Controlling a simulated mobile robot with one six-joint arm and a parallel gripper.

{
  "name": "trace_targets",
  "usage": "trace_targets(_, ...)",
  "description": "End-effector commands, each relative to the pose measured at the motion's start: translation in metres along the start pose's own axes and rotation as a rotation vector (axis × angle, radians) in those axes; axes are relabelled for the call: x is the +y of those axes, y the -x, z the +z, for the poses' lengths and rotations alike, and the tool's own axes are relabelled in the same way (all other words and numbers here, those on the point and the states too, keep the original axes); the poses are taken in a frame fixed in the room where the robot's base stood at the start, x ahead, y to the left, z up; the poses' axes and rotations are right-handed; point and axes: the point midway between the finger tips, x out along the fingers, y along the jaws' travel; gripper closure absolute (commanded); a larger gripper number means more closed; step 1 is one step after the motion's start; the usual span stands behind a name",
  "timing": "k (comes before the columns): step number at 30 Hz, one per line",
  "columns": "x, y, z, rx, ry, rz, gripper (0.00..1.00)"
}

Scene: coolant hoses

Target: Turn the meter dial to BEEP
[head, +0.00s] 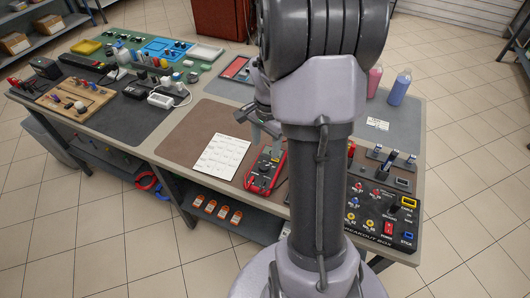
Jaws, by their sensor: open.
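The red-cased meter (263,182) lies on the brown mat at the front middle of the bench. Its dial is too small to read, so I cannot tell which setting it is on. My gripper (265,137) is open, pointing down just above the far end of the meter. I see nothing between its fingers. I cannot tell whether a fingertip touches the meter. My own arm column covers the area right of the meter.
A white printed sheet (221,156) lies left of the meter. A black breakout box (381,216) with knobs and sockets is at the right front. Pink and blue bottles (399,88) stand behind my arm. The brown mat (187,132) is bare left of the sheet.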

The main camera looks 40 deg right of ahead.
Motion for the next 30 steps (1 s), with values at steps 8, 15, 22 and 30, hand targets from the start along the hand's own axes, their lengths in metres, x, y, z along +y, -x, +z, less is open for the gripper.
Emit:
trace_targets(8, -0.001, 0.070, -0.001, 0.002, 0.000, -0.001, 0.45)
trace_targets(15, 0.000, 0.078, 0.000, 0.000, 0.001, 0.000, 0.45)
trace_targets(22, 0.000, 0.077, 0.000, 0.000, 0.001, 0.000, 0.45)
trace_targets(30, -0.011, 0.134, 0.089, 0.050, 0.287, -0.129, 0.45)
